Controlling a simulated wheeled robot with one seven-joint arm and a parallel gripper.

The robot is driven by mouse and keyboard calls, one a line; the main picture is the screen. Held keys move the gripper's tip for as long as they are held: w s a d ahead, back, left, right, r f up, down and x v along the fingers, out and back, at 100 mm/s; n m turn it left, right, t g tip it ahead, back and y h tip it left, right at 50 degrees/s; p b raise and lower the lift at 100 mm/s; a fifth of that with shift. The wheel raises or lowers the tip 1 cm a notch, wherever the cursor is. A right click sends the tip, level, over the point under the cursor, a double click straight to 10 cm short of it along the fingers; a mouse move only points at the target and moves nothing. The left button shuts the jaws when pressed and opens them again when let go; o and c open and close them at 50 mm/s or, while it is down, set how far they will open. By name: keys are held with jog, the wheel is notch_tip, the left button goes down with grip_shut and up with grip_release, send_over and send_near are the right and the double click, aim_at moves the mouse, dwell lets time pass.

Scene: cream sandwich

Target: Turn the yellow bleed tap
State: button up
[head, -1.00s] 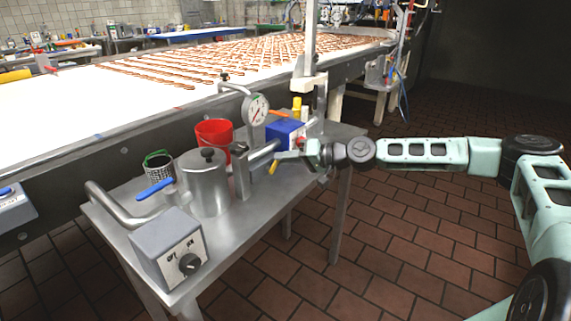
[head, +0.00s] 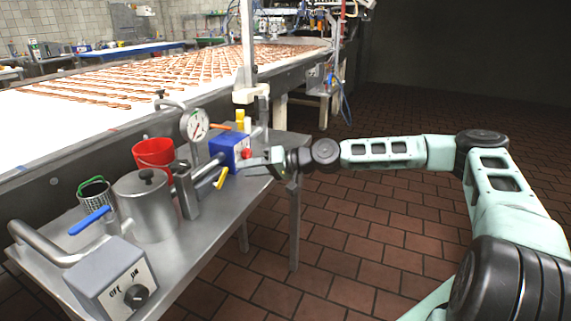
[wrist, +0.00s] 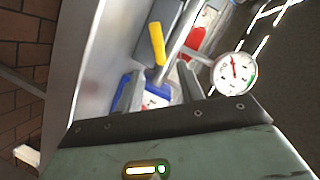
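The yellow bleed tap (head: 221,178) is a short lever hanging aslant at the front of the steel pipework, just left of the blue box (head: 230,152). In the wrist view the yellow tap (wrist: 157,43) lies beyond my fingertips, between their lines. My gripper (head: 250,164) is to the right of the tap, apart from it, in front of the blue box. In the wrist view my gripper (wrist: 157,84) has its two grey fingers spread, with nothing held. The blue box (wrist: 150,94) shows behind the gap, partly hidden by the fingers.
A pressure gauge (head: 195,125), a red bucket (head: 153,154), a steel pot (head: 147,210) with a blue-handled valve (head: 90,221) and a switch box (head: 112,280) crowd the steel table (head: 205,235). A conveyor runs behind. Floor to the right is clear.

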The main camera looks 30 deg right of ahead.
jog(key=v, duration=1.2)
jog(key=shift+d, duration=0.1)
